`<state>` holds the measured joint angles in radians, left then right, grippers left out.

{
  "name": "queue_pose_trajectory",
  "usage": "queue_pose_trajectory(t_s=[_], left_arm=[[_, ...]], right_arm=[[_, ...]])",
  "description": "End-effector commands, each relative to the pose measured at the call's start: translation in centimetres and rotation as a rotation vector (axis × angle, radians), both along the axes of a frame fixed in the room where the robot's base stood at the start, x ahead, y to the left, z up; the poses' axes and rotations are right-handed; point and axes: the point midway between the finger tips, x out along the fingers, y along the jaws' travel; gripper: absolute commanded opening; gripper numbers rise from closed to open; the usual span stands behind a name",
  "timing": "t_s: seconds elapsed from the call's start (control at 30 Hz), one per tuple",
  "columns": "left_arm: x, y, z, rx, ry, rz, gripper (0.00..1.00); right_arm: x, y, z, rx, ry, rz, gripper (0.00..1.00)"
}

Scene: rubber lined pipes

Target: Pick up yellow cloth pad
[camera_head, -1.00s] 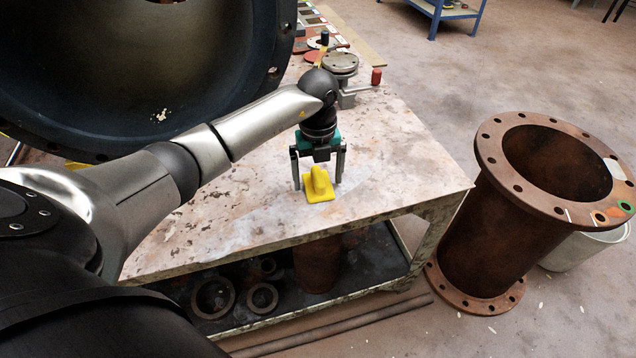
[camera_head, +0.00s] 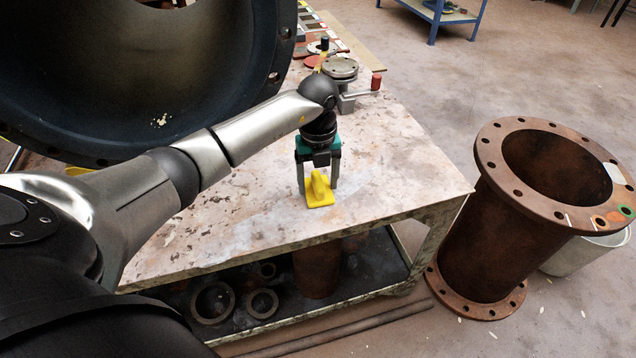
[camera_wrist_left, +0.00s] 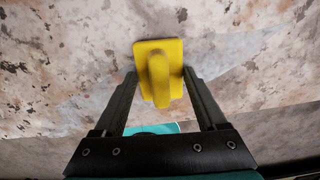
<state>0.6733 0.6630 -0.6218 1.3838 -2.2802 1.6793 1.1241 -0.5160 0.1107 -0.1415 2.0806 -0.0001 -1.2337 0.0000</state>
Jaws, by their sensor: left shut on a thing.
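The yellow cloth pad (camera_head: 319,192) is a flat yellow piece with a raised yellow grip on top. It is at the front part of the worn white table (camera_head: 240,222). My left gripper (camera_head: 320,187) points down over it, with one finger on each side. In the left wrist view the pad (camera_wrist_left: 160,70) sits between the fingertips (camera_wrist_left: 160,75), which are closed in on it. Whether the pad touches the tabletop is hard to tell. My right gripper is not in view.
A vise-like metal fixture (camera_head: 345,88) stands farther back on the table. A large dark flanged ring (camera_head: 130,60) fills the upper left. A rusty flanged pipe (camera_head: 490,225) stands on the floor at right. The tabletop around the pad is clear.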

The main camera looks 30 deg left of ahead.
Motion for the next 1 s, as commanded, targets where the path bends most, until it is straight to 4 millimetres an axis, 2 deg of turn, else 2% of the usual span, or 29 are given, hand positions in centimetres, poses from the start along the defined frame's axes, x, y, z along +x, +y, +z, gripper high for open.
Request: queue_pose_trajectory(t_s=[0.2, 0.37, 0.67, 1.0], left_arm=[[0.0, 0.0, 1.0, 0.000, -0.001, 0.000, 0.19], [0.1, 0.0, 2.9, 0.001, -0.004, 0.000, 0.19], [0.1, 0.1, 9.1, 0.001, -0.004, -0.001, 0.19], [0.1, 0.0, 15.1, 0.001, -0.004, 0.000, 0.19]], right_arm=[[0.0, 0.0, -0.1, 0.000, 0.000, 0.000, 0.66], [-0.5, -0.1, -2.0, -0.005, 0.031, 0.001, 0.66], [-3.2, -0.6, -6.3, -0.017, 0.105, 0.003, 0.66], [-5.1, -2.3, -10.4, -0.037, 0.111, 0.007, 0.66]])
